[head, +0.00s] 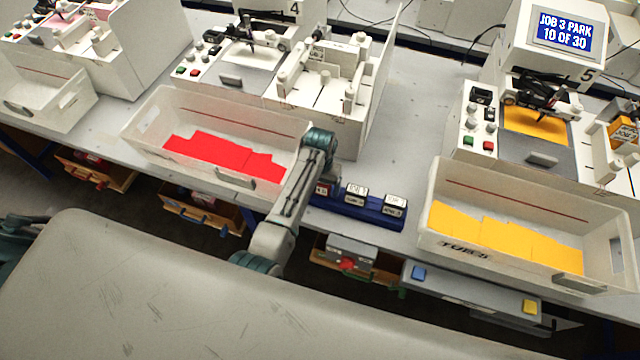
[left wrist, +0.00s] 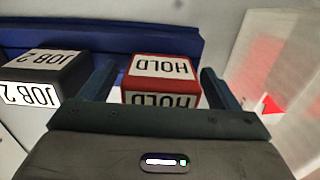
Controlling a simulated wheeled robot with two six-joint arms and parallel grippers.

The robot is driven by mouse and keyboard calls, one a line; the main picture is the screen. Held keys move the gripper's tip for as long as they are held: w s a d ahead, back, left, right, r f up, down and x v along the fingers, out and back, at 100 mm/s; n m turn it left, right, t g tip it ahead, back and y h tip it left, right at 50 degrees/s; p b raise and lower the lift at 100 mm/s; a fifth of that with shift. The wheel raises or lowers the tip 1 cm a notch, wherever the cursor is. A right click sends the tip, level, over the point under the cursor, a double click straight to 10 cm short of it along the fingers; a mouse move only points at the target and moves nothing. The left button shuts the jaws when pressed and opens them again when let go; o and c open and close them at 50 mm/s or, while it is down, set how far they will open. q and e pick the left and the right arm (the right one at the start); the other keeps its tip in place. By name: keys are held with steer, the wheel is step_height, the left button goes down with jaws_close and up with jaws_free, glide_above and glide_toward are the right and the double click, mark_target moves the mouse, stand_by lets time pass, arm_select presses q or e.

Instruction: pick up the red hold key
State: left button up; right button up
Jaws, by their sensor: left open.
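The red hold key (left wrist: 160,80) is a red block with white HOLD labels on its top and front. It sits in the blue rack (left wrist: 205,42), at the rack's left end in the head view, where the key (head: 321,189) shows only partly beside my left arm. My left gripper (left wrist: 158,78) is open, with one finger on each side of the hold key. I see a gap at each finger and cannot tell the exact height of the fingertips. My right gripper is not in view.
A black JOB 2 key (left wrist: 45,75) stands beside the hold key, close to one finger; another key (head: 395,205) is farther along the rack. A white bin with red sheets (head: 215,150) is left of my arm. A bin with yellow sheets (head: 510,240) is right.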

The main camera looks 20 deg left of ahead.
arm_select(q)
steer(key=c, duration=1)
steer(key=shift+c, duration=0.2)
steer(key=shift+r, duration=0.15)
